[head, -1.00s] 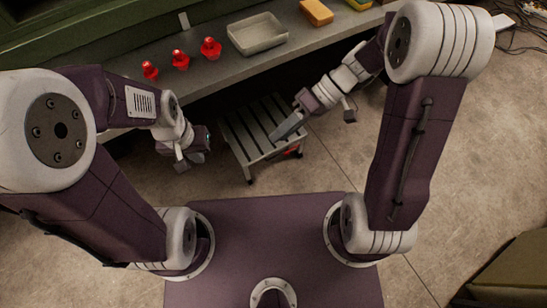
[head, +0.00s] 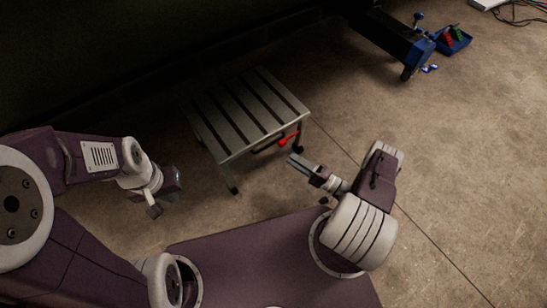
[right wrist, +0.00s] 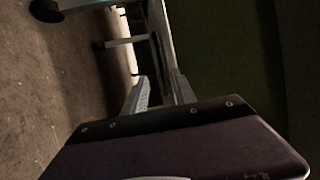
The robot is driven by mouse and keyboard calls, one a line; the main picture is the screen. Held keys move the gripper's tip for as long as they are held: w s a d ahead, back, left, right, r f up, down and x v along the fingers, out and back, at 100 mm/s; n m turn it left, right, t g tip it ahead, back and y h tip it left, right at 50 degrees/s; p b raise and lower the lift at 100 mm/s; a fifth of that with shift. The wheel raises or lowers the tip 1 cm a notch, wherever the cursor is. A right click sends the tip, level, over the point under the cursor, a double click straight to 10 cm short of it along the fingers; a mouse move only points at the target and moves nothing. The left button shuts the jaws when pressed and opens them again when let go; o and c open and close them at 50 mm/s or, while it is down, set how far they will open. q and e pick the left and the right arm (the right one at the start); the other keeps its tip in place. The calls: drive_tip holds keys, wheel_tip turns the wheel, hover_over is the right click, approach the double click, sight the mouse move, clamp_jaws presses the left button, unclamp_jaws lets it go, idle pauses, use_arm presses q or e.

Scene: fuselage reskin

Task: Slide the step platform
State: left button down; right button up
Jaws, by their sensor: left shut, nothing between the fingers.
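The step platform (head: 250,112) is a low grey metal stand with a slatted top, standing on the floor in the upper middle of the head view. A red lever (head: 288,140) shows under its right edge, and dark wheels show at its feet. My right gripper (head: 296,160) is just in front of its right front corner, near the red lever, and looks apart from it. In the right wrist view the fingers (right wrist: 158,88) are spread with nothing clearly between them; metal bars of the platform (right wrist: 132,41) show beyond. My left gripper (head: 158,204) is shut and empty, left of the platform.
A blue wheeled unit (head: 393,38) stands at the upper right, with a blue tray (head: 453,40) of coloured items beside it. The concrete floor (head: 450,170) to the right is clear. A dark area lies behind the platform.

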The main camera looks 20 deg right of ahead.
drive_tip(key=b+x, duration=0.3)
drive_tip(key=x, duration=0.6)
drive_tip(key=shift+b, duration=0.3)
drive_tip(key=shift+r, duration=0.15)
clamp_jaws()
idle(0.8)
